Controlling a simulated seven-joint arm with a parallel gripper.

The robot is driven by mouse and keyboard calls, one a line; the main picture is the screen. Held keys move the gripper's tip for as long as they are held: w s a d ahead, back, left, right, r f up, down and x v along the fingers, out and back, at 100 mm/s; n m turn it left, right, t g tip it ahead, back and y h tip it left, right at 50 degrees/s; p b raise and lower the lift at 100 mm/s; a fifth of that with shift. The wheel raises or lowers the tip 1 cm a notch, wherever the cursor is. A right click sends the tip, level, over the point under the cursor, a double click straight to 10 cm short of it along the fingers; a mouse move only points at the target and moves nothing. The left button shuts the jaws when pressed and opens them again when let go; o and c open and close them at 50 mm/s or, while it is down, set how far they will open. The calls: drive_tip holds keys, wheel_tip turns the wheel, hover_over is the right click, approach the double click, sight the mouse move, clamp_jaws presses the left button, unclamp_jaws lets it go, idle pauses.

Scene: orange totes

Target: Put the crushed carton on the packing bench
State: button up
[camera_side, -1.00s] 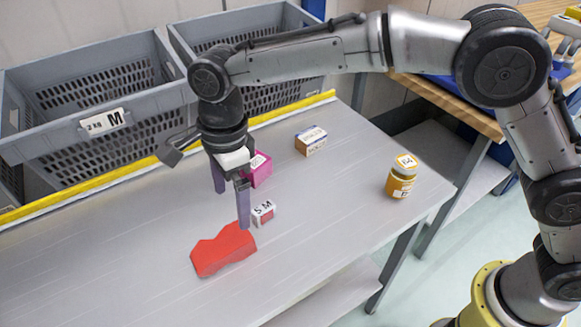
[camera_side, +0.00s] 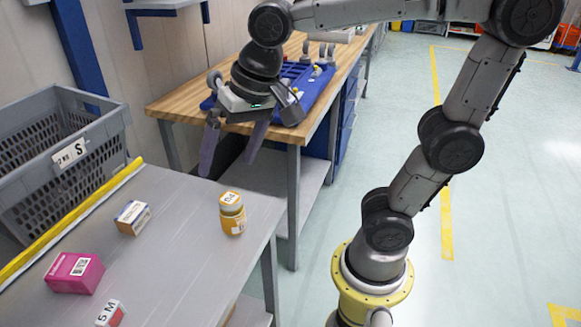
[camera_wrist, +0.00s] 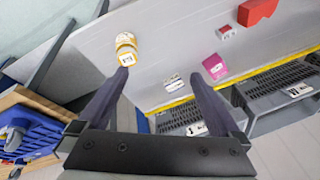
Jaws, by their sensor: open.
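The red crumpled carton (camera_wrist: 257,11) lies on the grey table at the top right edge of the wrist view, partly cut off. It is out of frame in the side view. My gripper (camera_side: 230,162) is open and empty, pointing down beside the near edge of the wooden-topped bench (camera_side: 175,105), above the gap between it and the grey table. In the wrist view my gripper's two fingers (camera_wrist: 160,75) are spread with nothing between them. The wooden-topped bench (camera_wrist: 35,97) also shows at the left there.
The grey table (camera_side: 165,265) holds an orange jar (camera_side: 232,215), a small white-and-orange box (camera_side: 133,218), a magenta box (camera_side: 75,273) and a small white-and-red box (camera_side: 110,313). Grey crates (camera_side: 60,150) stand behind its yellow edge. A blue tray (camera_side: 318,85) with small items sits on the wooden bench.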

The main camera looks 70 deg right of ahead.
drive_tip(key=s+d+f+n, duration=0.2)
drive_tip(key=s+d, duration=0.1)
drive_tip(key=s, duration=0.2)
drive_tip(key=s+d+f+n+t+h, duration=0.1)
drive_tip(key=s+d+f+n, duration=0.1)
drive_tip(key=s, duration=0.3)
drive_tip(key=shift+d+f+n+t, duration=0.3)
drive_tip(key=shift+d+n, duration=0.25)
drive_tip(key=shift+n, duration=0.15)
drive_tip(key=shift+s, duration=0.1)
